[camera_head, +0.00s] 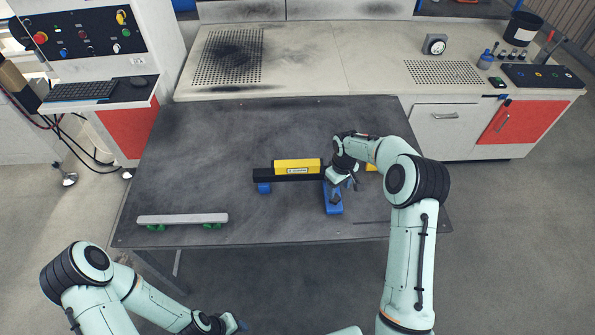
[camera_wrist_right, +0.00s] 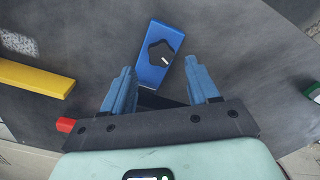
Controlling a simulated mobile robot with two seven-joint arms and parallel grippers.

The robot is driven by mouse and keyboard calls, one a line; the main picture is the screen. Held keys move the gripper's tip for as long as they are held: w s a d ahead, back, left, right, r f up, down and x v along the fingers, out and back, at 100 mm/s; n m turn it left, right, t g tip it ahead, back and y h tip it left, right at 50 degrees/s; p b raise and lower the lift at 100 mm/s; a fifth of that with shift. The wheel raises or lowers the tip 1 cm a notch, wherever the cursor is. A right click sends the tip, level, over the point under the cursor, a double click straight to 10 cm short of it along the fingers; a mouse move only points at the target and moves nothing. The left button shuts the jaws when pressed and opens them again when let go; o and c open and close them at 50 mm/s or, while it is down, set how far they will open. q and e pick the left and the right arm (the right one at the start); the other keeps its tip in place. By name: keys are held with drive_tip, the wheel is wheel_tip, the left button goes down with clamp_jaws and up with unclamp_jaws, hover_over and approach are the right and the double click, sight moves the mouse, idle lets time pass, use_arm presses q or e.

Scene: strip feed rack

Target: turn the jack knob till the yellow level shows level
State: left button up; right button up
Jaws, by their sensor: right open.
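The yellow level (camera_head: 297,167) lies on a black bar (camera_head: 262,174) in the head view; its reading is too small to tell. The blue jack (camera_head: 333,207) stands at the bar's right end, partly hidden by my right gripper. In the right wrist view the jack (camera_wrist_right: 145,80) carries a black lobed knob (camera_wrist_right: 159,53) with a white mark. My right gripper (camera_wrist_right: 157,76) is open and empty, its fingers pointing towards the knob, one to each side and apart from it. My left gripper (camera_head: 232,323) is low at the front, away from the table.
A blue support (camera_head: 264,188) is under the bar's left end. A grey bar on green feet (camera_head: 183,219) lies at the table's front left. Another yellow piece (camera_head: 371,167) shows behind my right arm. The table (camera_head: 200,150) is clear at the back left.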

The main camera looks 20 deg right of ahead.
drive_tip(key=shift+r, duration=0.1)
wheel_tip(320, 180, up, 6)
drive_tip(key=shift+f, duration=0.1)
idle(0.7)
idle(0.4)
